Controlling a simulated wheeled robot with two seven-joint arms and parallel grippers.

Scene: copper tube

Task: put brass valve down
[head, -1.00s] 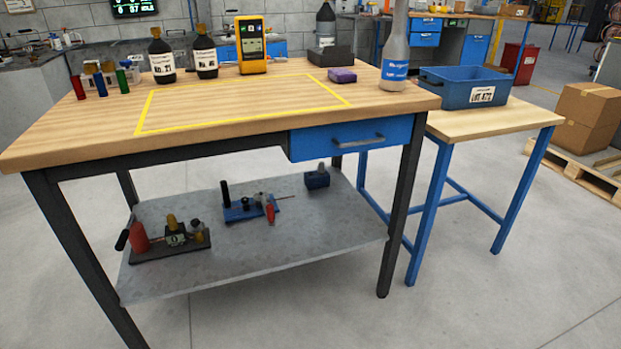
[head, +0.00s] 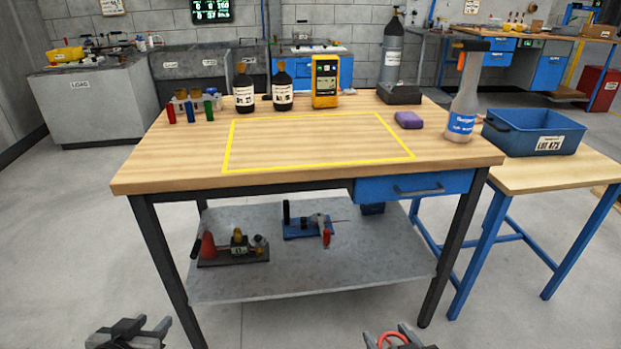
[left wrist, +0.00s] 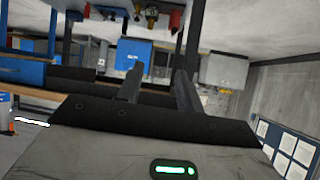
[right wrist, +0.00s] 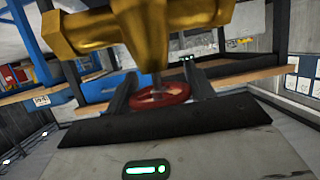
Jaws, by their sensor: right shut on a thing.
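The brass valve (right wrist: 165,28) is a yellow-gold metal body with a red handwheel (right wrist: 160,97), seen close in the right wrist view. My right gripper (right wrist: 162,92) is shut on the valve at its red handwheel. In the head view, the right gripper (head: 400,338) is at the bottom edge with part of the red wheel (head: 393,338) showing; the brass body is out of frame. My left gripper (head: 130,330) is at the bottom left, empty, with its fingers apart in the left wrist view (left wrist: 158,85). Both are in front of the wooden workbench (head: 170,165).
A yellow outline (head: 320,163) on the benchtop encloses clear wood. A blue bin (head: 533,133) is on the right side table. The lower shelf (head: 330,270) holds tools.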

